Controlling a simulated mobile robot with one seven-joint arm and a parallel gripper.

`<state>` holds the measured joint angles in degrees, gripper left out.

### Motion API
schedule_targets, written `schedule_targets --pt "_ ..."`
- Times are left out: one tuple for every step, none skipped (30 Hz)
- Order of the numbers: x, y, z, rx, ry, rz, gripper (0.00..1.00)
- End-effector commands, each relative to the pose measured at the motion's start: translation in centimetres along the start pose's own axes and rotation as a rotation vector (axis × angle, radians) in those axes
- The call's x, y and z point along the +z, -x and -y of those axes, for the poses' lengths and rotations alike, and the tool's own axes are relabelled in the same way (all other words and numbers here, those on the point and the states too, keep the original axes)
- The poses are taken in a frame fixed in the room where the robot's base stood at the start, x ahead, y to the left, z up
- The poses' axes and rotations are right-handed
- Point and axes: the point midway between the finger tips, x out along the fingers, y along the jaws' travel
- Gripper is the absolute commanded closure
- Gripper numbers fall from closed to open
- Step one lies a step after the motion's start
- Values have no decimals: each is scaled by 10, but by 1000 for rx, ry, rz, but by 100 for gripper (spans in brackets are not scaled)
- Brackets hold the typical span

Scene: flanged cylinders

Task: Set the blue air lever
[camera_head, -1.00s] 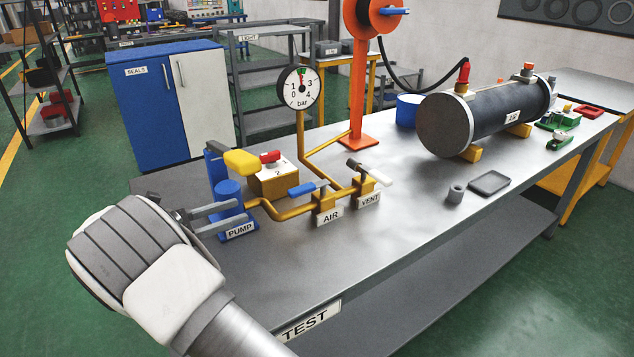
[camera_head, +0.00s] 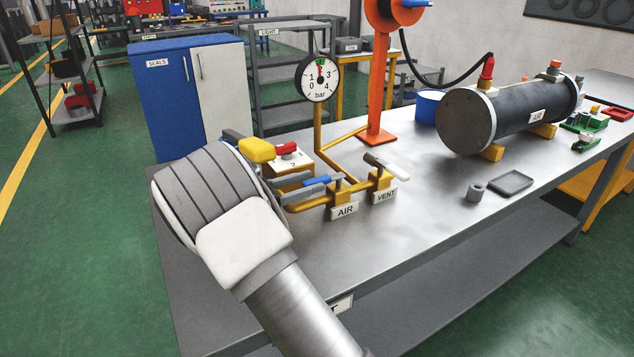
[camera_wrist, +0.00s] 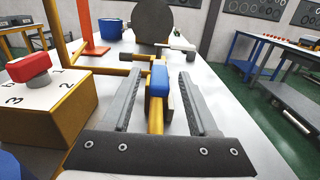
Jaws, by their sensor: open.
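The blue air lever (camera_head: 317,180) sits on the yellow pipework by the AIR label (camera_head: 344,211). In the wrist view the blue lever (camera_wrist: 159,80) lies between my two fingers, with a gap on both sides. My gripper (camera_wrist: 160,74) is open and its fingers straddle the lever without visible contact. In the head view my gripper (camera_head: 318,189) reaches in from the left, partly hidden by my wrist. The round gauge (camera_head: 317,78) above has its needle pointing nearly straight up.
The white vent lever (camera_head: 398,171) is just right of the air valve. A dark cylinder (camera_head: 510,115) lies farther back. The bench front is clear.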

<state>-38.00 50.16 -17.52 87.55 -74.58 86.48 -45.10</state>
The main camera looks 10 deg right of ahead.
Motion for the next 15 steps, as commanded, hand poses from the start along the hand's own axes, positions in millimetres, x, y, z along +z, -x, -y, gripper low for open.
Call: schedule_targets --pt "-1 -9 0 -2 -1 -1 40" --pt "-1 -13 0 -2 -1 0 40" --pt "0 -17 0 -1 -1 0 40" --pt "0 -20 0 0 -1 0 40" --pt "0 -22 0 0 -2 -1 40" --pt "0 -25 0 0 -2 -1 40" --pt "0 -26 0 0 -2 -1 40" --pt "0 -28 0 0 -1 -1 40" --pt "0 -29 0 0 -1 -1 40" --pt "0 -29 0 0 -1 -1 40" --pt "0 -29 0 1 -1 -1 40" --pt "0 -30 0 1 -1 -1 40" --pt "0 -30 0 1 -1 -1 40" --pt "0 -29 0 1 -1 -1 40" --pt "0 -29 0 1 -1 -1 40"
